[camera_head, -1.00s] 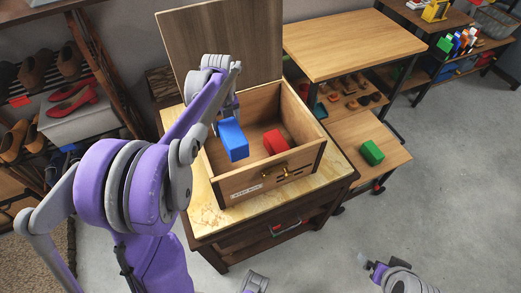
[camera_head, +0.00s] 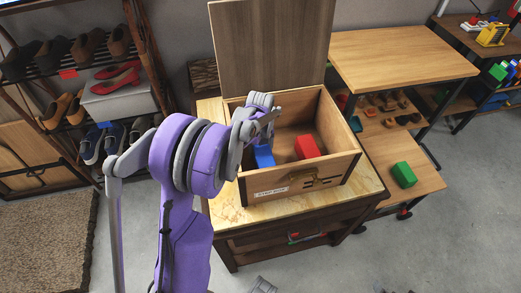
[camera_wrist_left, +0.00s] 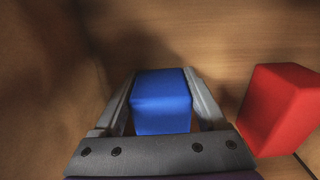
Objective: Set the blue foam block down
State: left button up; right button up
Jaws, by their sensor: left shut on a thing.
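The blue foam block (camera_head: 264,156) is inside the open wooden box (camera_head: 334,168), on its left side. It also shows in the left wrist view (camera_wrist_left: 161,100), between the two grey fingers. My left gripper (camera_wrist_left: 162,110) is shut on the block from both sides. In the head view my left gripper (camera_head: 262,138) reaches down into the box and partly hides the block. I cannot tell whether the block's underside touches the box floor. A red block (camera_head: 307,147) lies in the box to the right of the blue one, apart from it; it also shows in the left wrist view (camera_wrist_left: 282,108).
The box's raised lid (camera_head: 272,48) stands behind it. The box sits on a light-topped cabinet (camera_head: 230,212). A green block (camera_head: 403,175) lies on a low wooden shelf to the right. A shoe rack (camera_head: 85,85) stands at left. The box walls stand close around my gripper.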

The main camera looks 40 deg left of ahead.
pick_arm(q)
jog(key=shift+f, duration=0.15)
jog(key=o, duration=1.4)
notch_tip(320, 180, up, 12)
jog(key=shift+r+p, duration=0.25)
jog(key=shift+p, duration=0.25)
